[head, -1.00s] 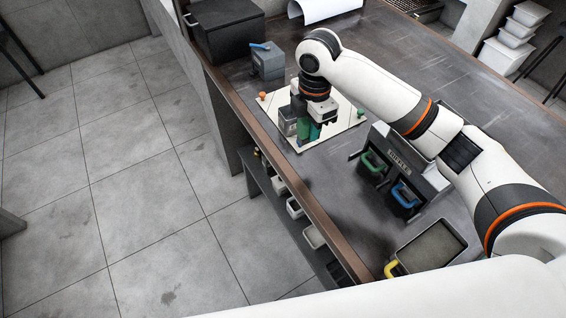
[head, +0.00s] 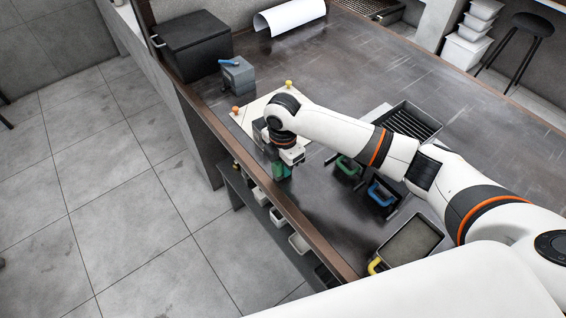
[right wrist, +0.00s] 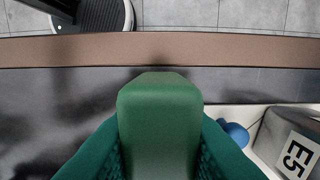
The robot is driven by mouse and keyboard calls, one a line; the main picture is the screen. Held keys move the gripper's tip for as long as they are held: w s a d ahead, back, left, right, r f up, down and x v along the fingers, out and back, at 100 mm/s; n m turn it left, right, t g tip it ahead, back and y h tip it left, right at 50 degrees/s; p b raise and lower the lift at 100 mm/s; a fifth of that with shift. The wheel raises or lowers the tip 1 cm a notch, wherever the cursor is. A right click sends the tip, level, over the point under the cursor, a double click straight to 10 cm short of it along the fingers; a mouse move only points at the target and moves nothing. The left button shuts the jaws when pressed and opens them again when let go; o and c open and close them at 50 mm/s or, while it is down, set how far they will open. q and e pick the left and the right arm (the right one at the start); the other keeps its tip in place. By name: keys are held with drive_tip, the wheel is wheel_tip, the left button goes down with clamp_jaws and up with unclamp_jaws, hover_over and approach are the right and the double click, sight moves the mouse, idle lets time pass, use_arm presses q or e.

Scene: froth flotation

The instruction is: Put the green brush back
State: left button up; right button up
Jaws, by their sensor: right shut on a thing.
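My right gripper (head: 284,168) is shut on the green brush (right wrist: 160,120). In the right wrist view the brush is a dark green block between teal finger pads; its lower end is hidden. In the head view the green brush (head: 281,172) hangs under my right gripper, near the counter's brown front edge and the near side of the pale mat (head: 248,117). I cannot tell whether it touches the counter. My left gripper is not in view.
A grey block marked E5 (right wrist: 291,140) and a blue knob (right wrist: 236,133) are close beside the brush. Green (head: 346,166) and blue (head: 380,194) handles stand to the right, near a slatted tray (head: 415,124). A yellow-handled tray (head: 410,243) lies nearer. A black box (head: 197,47) stands far left.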

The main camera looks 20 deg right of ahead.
drive_tip(key=shift+f, duration=0.1)
drive_tip(key=o, duration=1)
drive_tip(key=shift+c, duration=0.2)
wheel_tip(320, 180, up, 12)
drive_tip(key=b, duration=0.2)
drive_tip(key=shift+b, duration=0.3)
